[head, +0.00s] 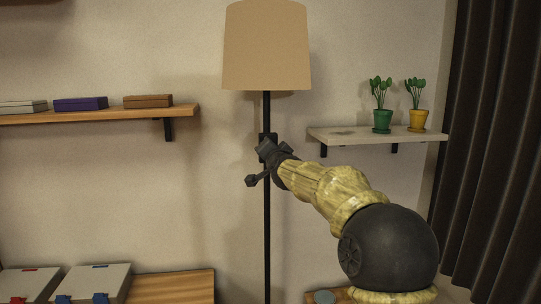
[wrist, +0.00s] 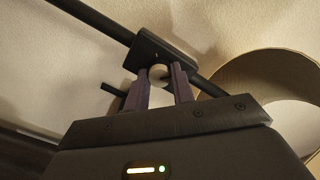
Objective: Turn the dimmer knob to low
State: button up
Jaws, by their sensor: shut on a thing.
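The floor lamp has a beige shade (head: 266,45) on a thin black pole (head: 267,225). In the wrist view a small dark box (wrist: 166,54) sits on the pole, near the shade. A pale round dimmer knob (wrist: 158,72) sticks out of this box. My gripper (wrist: 160,75) is shut on the knob, with one purplish finger on each side of it. In the head view my gripper (head: 266,151) meets the pole below the shade, and the knob is hidden there. I cannot read a setting mark on the knob.
A wooden shelf (head: 100,115) with several flat boxes is on the left wall. A pale shelf (head: 377,136) with two potted plants is on the right, close behind my arm. A dark curtain (head: 490,150) hangs at far right. Light boxes stand low at left.

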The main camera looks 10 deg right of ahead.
jog(key=o, duration=1)
jog(key=s+b, duration=0.3)
jog(key=s, duration=0.2)
jog(key=s+b, duration=0.4)
jog(key=s, duration=0.2)
jog(key=s+b, duration=0.4)
jog(key=s, duration=0.2)
jog(key=shift+s+r, duration=0.2)
jog(key=shift+r, duration=0.2)
jog(key=shift+f, duration=0.1)
